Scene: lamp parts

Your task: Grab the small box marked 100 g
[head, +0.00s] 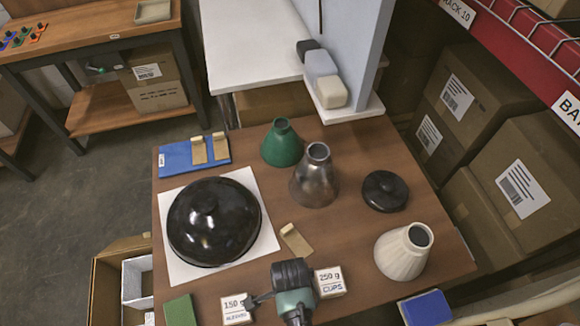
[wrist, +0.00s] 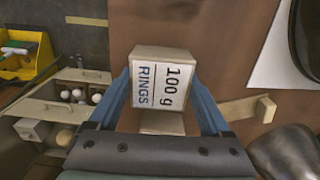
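The small box marked 100 g (wrist: 162,82), with "RINGS" on its white label, sits between the two blue fingers of my gripper (wrist: 161,90) in the wrist view. The fingers lie along its left and right sides and appear shut on it. In the head view my gripper (head: 291,276) is over the near part of the table and hides this box. A box marked 150 g (head: 236,310) is to its left. A box marked 250 g CUPS (head: 330,282) is to its right. I cannot tell whether the 100 g box is off the table.
The black dome (head: 213,222) lies on a white sheet to the left. A tan bracket (head: 296,240) lies just beyond my gripper. Metal (head: 314,178), green (head: 282,145) and cream (head: 403,252) shades and a black disc (head: 384,191) stand on the wooden table (head: 350,235).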

